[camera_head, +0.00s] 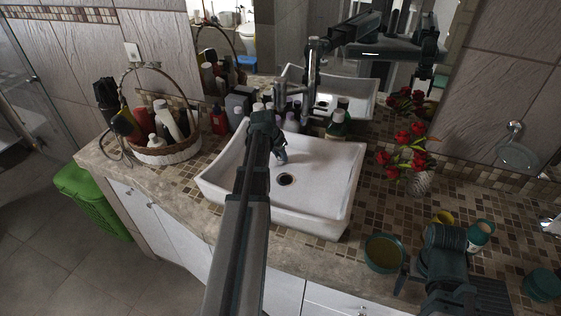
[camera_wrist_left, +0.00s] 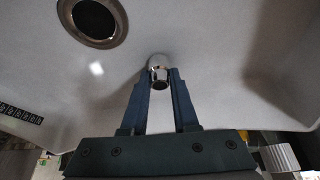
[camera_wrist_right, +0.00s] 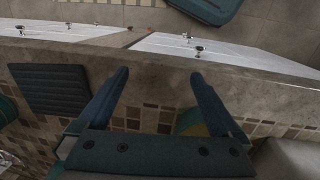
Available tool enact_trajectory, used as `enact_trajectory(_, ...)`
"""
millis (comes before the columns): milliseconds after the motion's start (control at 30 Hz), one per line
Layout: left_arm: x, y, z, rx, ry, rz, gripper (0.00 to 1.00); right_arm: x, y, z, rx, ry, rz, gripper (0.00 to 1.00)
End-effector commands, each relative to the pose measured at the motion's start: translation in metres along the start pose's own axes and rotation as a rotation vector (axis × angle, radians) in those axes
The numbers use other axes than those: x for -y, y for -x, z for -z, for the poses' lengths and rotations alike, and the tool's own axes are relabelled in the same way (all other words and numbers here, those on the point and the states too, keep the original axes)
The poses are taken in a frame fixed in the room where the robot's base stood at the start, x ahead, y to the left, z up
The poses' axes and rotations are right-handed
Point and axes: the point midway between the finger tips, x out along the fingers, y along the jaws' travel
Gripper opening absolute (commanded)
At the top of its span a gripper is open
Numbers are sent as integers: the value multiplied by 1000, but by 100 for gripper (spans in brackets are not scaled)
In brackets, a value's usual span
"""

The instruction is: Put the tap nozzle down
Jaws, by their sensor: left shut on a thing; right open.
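The tap nozzle (camera_wrist_left: 159,72) is a small chrome cylinder between the fingertips of my left gripper (camera_wrist_left: 160,76) in the left wrist view. My left gripper is shut on it, over the white basin (camera_head: 335,190). Whether the nozzle touches the basin's surface I cannot tell. In the head view my left gripper (camera_head: 270,140) is at the basin's back part, near the tap (camera_head: 312,75), and my arm hides part of the basin. My right gripper (camera_wrist_right: 160,85) is open and empty above the counter's front edge in the right wrist view.
The drain (camera_head: 286,180) lies in the basin's middle. A basket of bottles (camera_head: 165,150) stands left on the counter (camera_head: 190,195). Several bottles stand behind the basin. A vase with red flowers (camera_head: 418,183), a teal bowl (camera_head: 383,253) and a dark ridged mat (camera_wrist_right: 50,88) are on the right.

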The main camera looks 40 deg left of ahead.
Motion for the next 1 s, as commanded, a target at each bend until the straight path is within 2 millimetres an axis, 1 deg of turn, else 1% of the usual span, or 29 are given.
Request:
enact_trajectory(33, 0, -4, -2, 0, 0, 0, 0, 0, -5, 0, 0, 0, 0, 100)
enact_trajectory(233, 0, -2, -1, 0, 0, 0, 0, 0, -2, 0, 0, 0, 0, 100)
enact_trajectory(400, 0, -6, -3, 0, 0, 0, 0, 1, -7, 0, 0, 0, 0, 100)
enact_trajectory(433, 0, -4, -2, 0, 0, 0, 33, 0, -5, 0, 0, 0, 0, 100)
enact_trajectory(567, 0, -4, -2, 0, 0, 0, 57, 0, -4, 0, 0, 0, 0, 100)
enact_trajectory(600, 0, -4, -2, 0, 0, 0, 58, 0, -4, 0, 0, 0, 0, 100)
enact_trajectory(867, 0, -4, -2, 0, 0, 0, 58, 0, -4, 0, 0, 0, 0, 100)
enact_trajectory(1000, 0, 0, 0, 0, 0, 0, 58, 0, 0, 0, 0, 0, 0, 100)
